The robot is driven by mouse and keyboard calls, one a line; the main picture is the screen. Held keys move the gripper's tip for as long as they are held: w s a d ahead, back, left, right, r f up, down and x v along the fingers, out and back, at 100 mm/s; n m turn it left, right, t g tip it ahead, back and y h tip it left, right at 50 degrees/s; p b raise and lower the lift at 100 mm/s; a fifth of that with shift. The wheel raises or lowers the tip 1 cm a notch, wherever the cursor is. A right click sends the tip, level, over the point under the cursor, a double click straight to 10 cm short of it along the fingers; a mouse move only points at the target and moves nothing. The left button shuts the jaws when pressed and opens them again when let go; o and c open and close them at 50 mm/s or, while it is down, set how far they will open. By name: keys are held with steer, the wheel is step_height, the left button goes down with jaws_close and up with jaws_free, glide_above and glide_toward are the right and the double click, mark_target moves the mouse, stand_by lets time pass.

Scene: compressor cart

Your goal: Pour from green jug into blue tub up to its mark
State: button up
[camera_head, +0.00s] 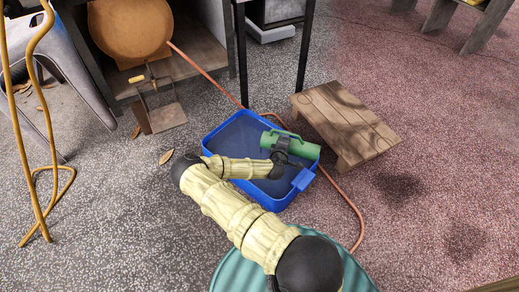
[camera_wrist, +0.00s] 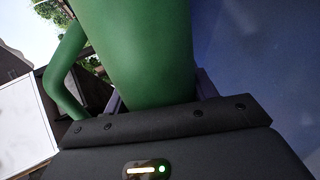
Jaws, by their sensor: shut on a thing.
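The blue tub (camera_head: 220,141) stands on the speckled floor in the middle of the head view. The green jug (camera_head: 303,149) lies on its side in the air over the tub's right part, with its handle on the upper left side. My gripper (camera_head: 283,148) is shut on the jug's body. In the wrist view the jug (camera_wrist: 140,50) fills the middle between the jaws, its handle at the left. The blue tub (camera_wrist: 260,70) shows at the right there. The jug's mouth, any stream and the tub's mark cannot be made out.
A low wooden stool (camera_head: 345,122) stands just right of the tub. An orange hose (camera_head: 205,73) runs behind the tub and out at its right. A wooden shelf unit with a round brown tank (camera_head: 130,28) is at the back left. A yellow hose (camera_head: 40,120) hangs at the left.

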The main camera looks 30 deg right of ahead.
steer(key=shift+f, duration=0.15)
steer(key=shift+w+a+r, duration=0.1)
steer(key=shift+r, duration=0.15)
steer(key=r+p, duration=0.1)
steer(key=s+d+r+m+p, duration=0.1)
steer(key=d+r+m+t+y+p, duration=0.1)
steer(key=p, duration=0.1)
steer(key=shift+s+r, duration=0.1)
steer(key=shift+s, duration=0.25)
steer(key=shift+a, duration=0.1)
